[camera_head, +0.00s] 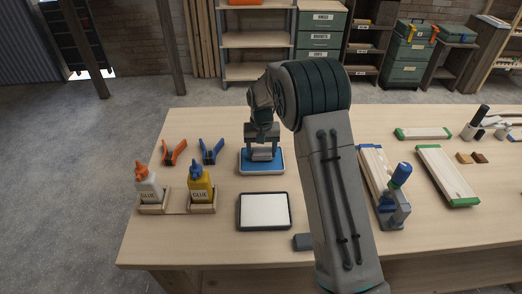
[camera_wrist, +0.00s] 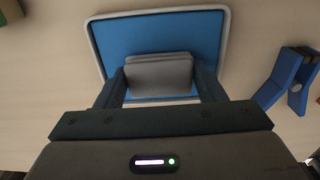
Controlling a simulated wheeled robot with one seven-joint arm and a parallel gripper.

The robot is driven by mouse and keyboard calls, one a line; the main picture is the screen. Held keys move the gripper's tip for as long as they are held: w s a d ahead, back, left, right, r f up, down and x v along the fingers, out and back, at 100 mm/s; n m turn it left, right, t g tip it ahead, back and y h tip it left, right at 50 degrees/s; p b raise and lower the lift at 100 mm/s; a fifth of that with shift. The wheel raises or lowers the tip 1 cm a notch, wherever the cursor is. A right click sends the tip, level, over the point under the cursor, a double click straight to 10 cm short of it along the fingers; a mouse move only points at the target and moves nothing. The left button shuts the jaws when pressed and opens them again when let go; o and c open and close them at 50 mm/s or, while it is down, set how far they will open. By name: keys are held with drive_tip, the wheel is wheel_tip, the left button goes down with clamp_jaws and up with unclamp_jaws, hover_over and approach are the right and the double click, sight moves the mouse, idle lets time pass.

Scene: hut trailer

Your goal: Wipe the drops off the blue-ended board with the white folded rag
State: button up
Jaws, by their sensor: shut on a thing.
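My gripper (camera_head: 263,146) is shut on a folded rag (camera_head: 263,155), which looks pale grey in this light. It is over a blue pad in a pale-rimmed tray (camera_head: 247,168). In the wrist view, the rag (camera_wrist: 158,72) sits between the two fingers (camera_wrist: 160,85), above or on the blue pad (camera_wrist: 205,40); I cannot tell whether it touches.
A dark-framed white pad (camera_head: 263,211) lies in front of the blue tray. Glue bottles (camera_head: 148,184) stand in wooden holders at left, with orange (camera_head: 173,152) and blue clamps (camera_head: 211,151) behind. A blue-topped tool (camera_head: 398,195) and green-ended boards (camera_head: 448,177) are at right.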

sight(261, 151)
drive_tip(key=shift+f+b, duration=0.4)
drive_tip(key=shift+f, duration=0.1)
idle(1.3)
drive_tip(key=shift+r+p, duration=2)
drive_tip(key=shift+r, duration=1.55)
